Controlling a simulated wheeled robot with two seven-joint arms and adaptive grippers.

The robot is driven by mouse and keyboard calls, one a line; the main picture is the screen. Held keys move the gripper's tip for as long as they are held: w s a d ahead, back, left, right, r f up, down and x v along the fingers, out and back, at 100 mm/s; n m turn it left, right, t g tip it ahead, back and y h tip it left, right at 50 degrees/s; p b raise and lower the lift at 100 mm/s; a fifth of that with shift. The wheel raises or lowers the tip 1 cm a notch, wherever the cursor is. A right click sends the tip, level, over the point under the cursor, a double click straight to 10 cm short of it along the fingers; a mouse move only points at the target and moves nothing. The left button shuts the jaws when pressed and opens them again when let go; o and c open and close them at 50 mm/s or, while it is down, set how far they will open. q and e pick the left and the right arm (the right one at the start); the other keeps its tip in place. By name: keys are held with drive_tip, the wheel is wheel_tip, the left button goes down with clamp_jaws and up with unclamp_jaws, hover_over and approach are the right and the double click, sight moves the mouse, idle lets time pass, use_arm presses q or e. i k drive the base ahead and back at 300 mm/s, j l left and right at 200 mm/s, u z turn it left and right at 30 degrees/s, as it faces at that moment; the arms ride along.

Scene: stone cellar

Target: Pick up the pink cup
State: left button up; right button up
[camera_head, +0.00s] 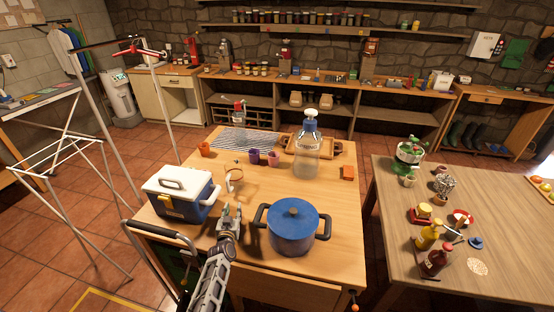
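The pink cup (273,158) is small and stands on the wooden table, just right of a purple cup (254,156). My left gripper (230,209) reaches in from the bottom, over the near part of the table, between the cooler and the blue pot. Its fingers look apart, with nothing seen between them. The pink cup is well beyond it, farther back and to the right. My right gripper is not in view.
A glass mug (234,178) stands between my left gripper and the cups. A blue-and-white cooler (181,192) is at left, a blue pot (293,226) at right. A large glass jar (307,152) stands right of the pink cup, and an orange cup (205,149) far left.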

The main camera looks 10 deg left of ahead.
sight(274, 159)
drive_tip(key=i+j+z, duration=0.45)
drive_tip(key=i+j, duration=0.3)
